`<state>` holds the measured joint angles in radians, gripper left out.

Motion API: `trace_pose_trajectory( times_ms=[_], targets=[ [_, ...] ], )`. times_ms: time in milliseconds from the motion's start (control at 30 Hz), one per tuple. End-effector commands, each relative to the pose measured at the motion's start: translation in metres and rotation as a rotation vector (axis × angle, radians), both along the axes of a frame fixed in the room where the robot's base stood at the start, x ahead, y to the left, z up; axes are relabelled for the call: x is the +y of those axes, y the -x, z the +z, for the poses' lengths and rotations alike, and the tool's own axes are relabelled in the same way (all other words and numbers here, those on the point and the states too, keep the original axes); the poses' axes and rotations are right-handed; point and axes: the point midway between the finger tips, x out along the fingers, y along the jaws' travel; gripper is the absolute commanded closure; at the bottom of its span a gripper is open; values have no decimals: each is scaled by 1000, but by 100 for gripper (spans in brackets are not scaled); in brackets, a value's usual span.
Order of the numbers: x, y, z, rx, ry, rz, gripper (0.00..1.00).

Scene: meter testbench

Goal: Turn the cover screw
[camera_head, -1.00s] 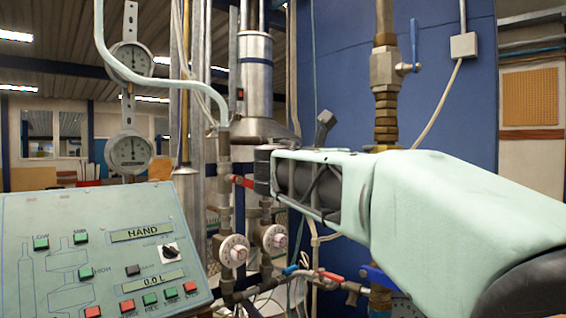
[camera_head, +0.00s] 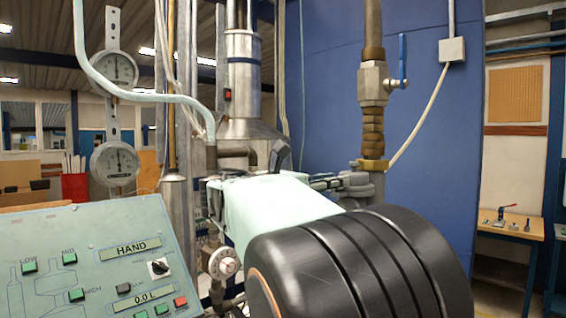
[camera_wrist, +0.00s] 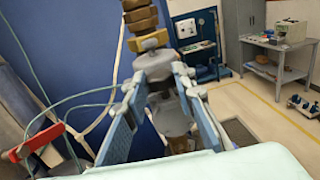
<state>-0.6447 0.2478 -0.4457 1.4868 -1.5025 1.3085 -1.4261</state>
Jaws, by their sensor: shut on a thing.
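In the wrist view, the two blue-grey fingers of my gripper (camera_wrist: 160,76) stand on either side of a grey metal part (camera_wrist: 172,117) below a stacked brass fitting (camera_wrist: 143,22). My gripper is shut on this grey part. In the head view, the gripper (camera_head: 330,183) reaches the grey part (camera_head: 360,187) under the brass fitting (camera_head: 372,125); my arm hides much of this area. I cannot make out a separate cover screw, nor tell whether the gripped part is its head.
A control panel (camera_head: 95,260) stands at the lower left, with two round gauges (camera_head: 115,163) above it. A blue-handled valve (camera_head: 398,80) sits above the grey part. A red-handled valve (camera_wrist: 35,143) is at the wrist view's left.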

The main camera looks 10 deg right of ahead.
Motion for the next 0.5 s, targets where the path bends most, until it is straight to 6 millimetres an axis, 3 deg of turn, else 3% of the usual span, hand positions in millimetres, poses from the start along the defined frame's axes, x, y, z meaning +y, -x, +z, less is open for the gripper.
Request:
trace_pose_trajectory(
  times_ms=[33, 500],
  targets=[
    [1, -3, 9, 5, 3, -39, 100],
    [3, -9, 1, -1, 1, -343, 100]
  ],
)
